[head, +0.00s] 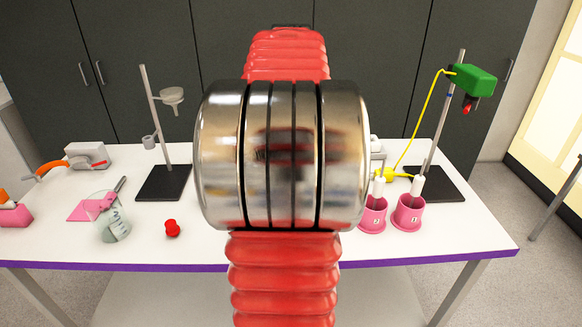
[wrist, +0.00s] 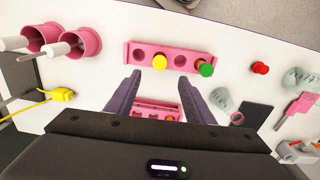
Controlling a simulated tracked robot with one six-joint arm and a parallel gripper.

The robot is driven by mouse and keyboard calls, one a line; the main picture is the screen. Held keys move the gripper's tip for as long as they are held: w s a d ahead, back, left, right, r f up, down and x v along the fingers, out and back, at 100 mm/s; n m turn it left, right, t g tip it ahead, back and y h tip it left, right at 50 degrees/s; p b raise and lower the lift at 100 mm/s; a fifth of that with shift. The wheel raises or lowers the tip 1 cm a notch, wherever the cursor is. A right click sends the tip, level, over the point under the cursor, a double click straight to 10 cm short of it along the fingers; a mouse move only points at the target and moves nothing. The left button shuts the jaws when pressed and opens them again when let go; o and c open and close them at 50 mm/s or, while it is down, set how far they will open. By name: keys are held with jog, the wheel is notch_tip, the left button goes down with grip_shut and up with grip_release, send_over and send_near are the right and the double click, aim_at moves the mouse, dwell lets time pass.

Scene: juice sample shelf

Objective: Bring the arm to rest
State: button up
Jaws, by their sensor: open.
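My arm (head: 284,265), with red ribbed sleeves and a shiny metal joint, rises through the middle of the head view and hides the centre of the table. My gripper (wrist: 159,80) shows only in the wrist view. Its two dark fingers are wide apart with nothing held between them. They point down over the white table (wrist: 115,70). Beyond the fingertips is a pink rack (wrist: 136,54) with a yellow cap and a green-and-orange item. A second pink rack (wrist: 140,107) shows between the fingers, partly hidden by my gripper's body.
Two pink cups (head: 373,220) (head: 408,217) with white-handled items stand right of my arm. A stand with a green device (head: 473,79) is behind them. At left are a funnel stand (head: 163,184), a beaker (head: 112,225) and a red cap (head: 172,229). The front-left tabletop is clear.

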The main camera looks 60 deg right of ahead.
jog(key=shift+r, duration=0.25)
dwell(0.5)
jog(key=w+a+n+t+h, duration=0.1)
jog(key=w+a+n, duration=0.2)
jog(key=w+a, duration=0.55)
jog(key=w+a+n+t+h, duration=0.1)
jog(key=w+a+n, duration=0.2)
jog(key=a, duration=1)
jog(key=s+a+f+n+t+y, duration=0.1)
jog(key=a+f+n, duration=0.2)
jog(key=a, duration=0.8)
jog(key=s+a+f+n+t+y, duration=0.1)
jog(key=s+a+f+n+t, duration=0.1)
jog(key=a, duration=1)
notch_tip(320, 180, down, 2)
jog(key=shift+s+f+n+t, duration=0.1)
jog(key=shift+s+n+t, duration=0.2)
jog(key=shift+n, duration=0.3)
jog(key=shift+c, duration=0.3)
